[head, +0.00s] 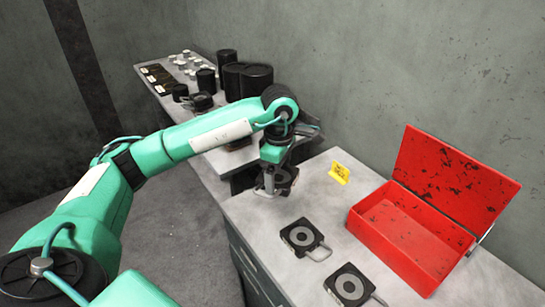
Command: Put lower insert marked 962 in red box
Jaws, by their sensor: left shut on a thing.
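My left gripper (268,190) is low over the near bench and shut on a dark insert (287,176), which is partly hidden behind the fingers. I cannot tell whether the insert touches the bench top. Two more dark square inserts with round centres and looped handles lie flat on the bench, one in the middle (301,236) and one at the front (350,284). No marking on any insert can be read. The red box (399,246) stands open at the right, with its lid (452,182) raised toward the wall. Its visible inside looks empty. My right gripper is not in view.
Black cylinders (227,66) and small parts (184,62) stand on the farther bench.

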